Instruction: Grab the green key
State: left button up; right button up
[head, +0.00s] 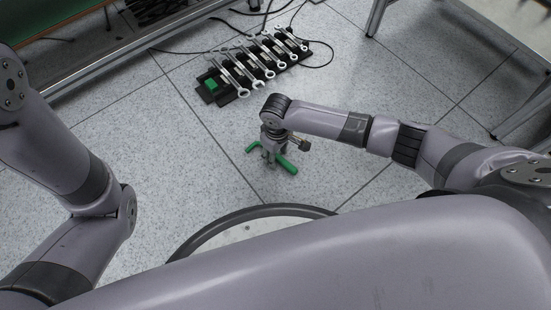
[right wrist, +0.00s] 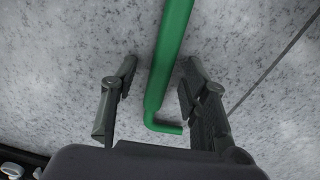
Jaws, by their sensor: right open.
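The green key (head: 287,164) is an L-shaped bar lying on the speckled floor in the head view. In the right wrist view the green key (right wrist: 168,60) runs down from the top edge, with its short bent end near the lower middle. My right gripper (head: 270,162) is over the key in the head view and hides part of it. In the right wrist view my right gripper (right wrist: 157,80) is open, with one finger on each side of the bar and a gap on both sides. My left gripper is not in view.
A black rack (head: 232,97) with several wrenches and a green block (head: 211,85) lies on the floor behind the key. Black cables run beside it. Metal frame legs (head: 376,18) stand at the back. Floor around the key is clear.

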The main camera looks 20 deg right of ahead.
jog(key=shift+r, duration=0.1)
jog(key=shift+c, duration=0.4)
grip_shut()
